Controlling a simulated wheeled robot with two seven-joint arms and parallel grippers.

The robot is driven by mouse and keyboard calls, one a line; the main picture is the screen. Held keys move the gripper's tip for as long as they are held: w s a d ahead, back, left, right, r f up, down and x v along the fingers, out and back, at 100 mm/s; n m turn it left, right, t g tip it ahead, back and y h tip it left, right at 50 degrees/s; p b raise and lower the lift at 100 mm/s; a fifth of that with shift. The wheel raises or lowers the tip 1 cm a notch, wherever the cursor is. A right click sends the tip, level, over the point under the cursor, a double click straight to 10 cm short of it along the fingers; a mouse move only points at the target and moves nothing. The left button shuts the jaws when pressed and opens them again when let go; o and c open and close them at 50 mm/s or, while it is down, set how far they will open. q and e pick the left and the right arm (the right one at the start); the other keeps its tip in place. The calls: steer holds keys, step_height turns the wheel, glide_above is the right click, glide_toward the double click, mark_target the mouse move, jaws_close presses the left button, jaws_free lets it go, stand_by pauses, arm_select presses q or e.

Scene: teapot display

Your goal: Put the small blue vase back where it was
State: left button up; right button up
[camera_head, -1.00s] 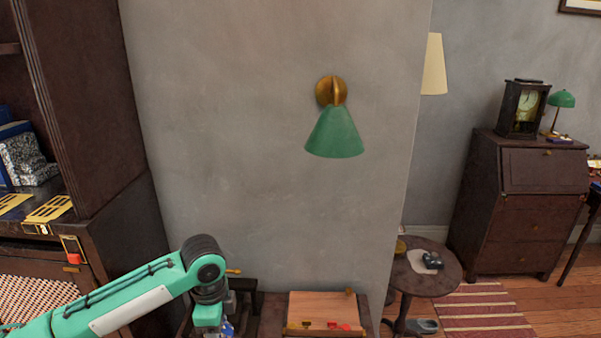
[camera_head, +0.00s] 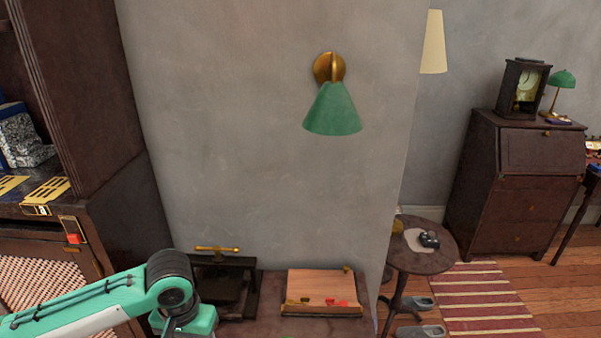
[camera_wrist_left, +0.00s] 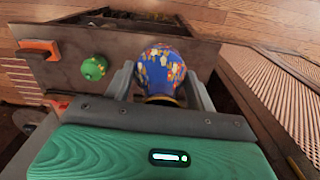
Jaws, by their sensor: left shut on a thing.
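The small blue vase (camera_wrist_left: 160,68), with orange, white and red patterning and a dark neck, shows in the left wrist view. My left gripper (camera_wrist_left: 160,88) is shut on it, with one grey finger on each side. In the head view my left arm comes in at the bottom left; its gripper and the vase are out of sight there. My right gripper is in neither view.
A dark table (camera_head: 262,328) holds a black press with a brass handle (camera_head: 217,249) and a wooden box (camera_head: 322,290). A dark cabinet (camera_head: 122,215) stands at left. The wrist view shows a round green object (camera_wrist_left: 94,68) and an orange piece (camera_wrist_left: 40,48) on a dark surface.

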arm_select(q)
steer(key=shift+s+n, duration=0.3)
steer(key=shift+n, duration=0.2)
steer(key=shift+a, duration=0.1)
